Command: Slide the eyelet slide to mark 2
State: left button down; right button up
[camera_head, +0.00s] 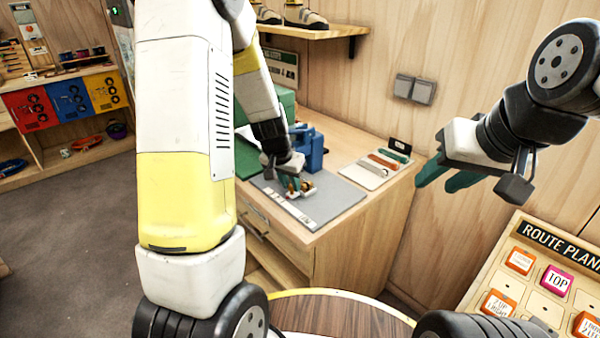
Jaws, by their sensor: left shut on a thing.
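The eyelet slide (307,185) is a small brass-coloured piece on a grey board (338,203) on the wooden cabinet. My left gripper (294,186) reaches down to it from above and is shut on it; the fingers hide part of it. A pale strip with small marks (288,207) runs along the board's front left edge; its numbers are too small to read, so I cannot tell which mark the slide is at.
A blue tool (310,151) stands behind the slide. A white card with coloured strips (383,164) lies at the cabinet's right. A route planning board (530,275) is at the lower right, and a round wooden table (340,315) is in front.

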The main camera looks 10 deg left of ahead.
pick_arm(q)
jog(key=shift+a, duration=0.1)
dwell(0.8)
jog(key=shift+w+a, duration=0.8)
jog(key=shift+a, duration=0.1)
jog(key=c, duration=1.2)
grip_release()
jog(key=shift+c, duration=0.2)
